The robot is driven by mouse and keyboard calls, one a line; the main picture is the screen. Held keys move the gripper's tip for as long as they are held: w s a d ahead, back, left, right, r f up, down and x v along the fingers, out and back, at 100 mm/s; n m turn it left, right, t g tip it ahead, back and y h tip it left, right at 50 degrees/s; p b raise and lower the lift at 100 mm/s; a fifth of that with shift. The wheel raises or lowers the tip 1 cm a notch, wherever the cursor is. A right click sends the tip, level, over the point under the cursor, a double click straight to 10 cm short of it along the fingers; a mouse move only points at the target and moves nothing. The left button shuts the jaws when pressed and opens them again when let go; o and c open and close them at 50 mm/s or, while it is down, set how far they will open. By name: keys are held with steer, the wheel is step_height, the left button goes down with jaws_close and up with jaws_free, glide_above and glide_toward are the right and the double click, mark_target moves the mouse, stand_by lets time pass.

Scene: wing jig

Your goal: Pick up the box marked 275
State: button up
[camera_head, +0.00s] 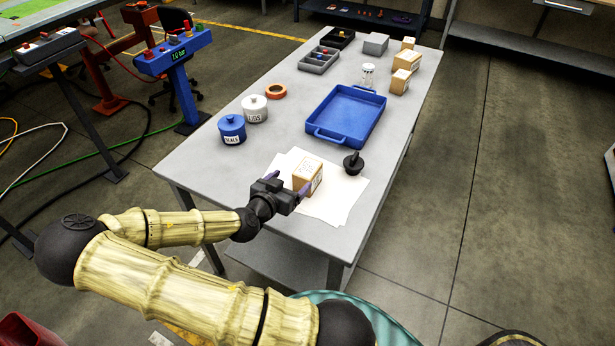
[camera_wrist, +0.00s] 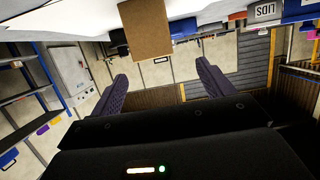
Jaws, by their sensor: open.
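A small cardboard box (camera_head: 308,174) stands on white paper sheets (camera_head: 333,204) at the near end of the grey table. Dark marks show on its top and right side, too small to read as 275. My gripper (camera_head: 288,183) is open, close to the box's near left side in the head view. In the wrist view the plain brown face of the box (camera_wrist: 147,29) is at the top, beyond the tips of the two purple fingers (camera_wrist: 161,72). The box looks apart from the fingers, and nothing is seen held.
A black knobbed object (camera_head: 353,163) stands right behind the box. A blue tray (camera_head: 347,116), a blue jar (camera_head: 232,129) and a white jar (camera_head: 255,109) stand farther back. Several other cardboard boxes (camera_head: 405,69) are at the table's far right. Bare tabletop lies left of the paper.

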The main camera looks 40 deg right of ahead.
mark_target(307, 168)
steer(key=x, duration=0.4)
steer(key=shift+d, duration=0.25)
steer(key=x, duration=0.1)
steer(key=p+x, duration=0.1)
steer(key=x, duration=0.3)
steer(key=shift+s+d, duration=0.2)
steer(key=shift+s, duration=0.15)
steer(key=c, duration=1.2)
steer(key=shift+r, duration=0.15)
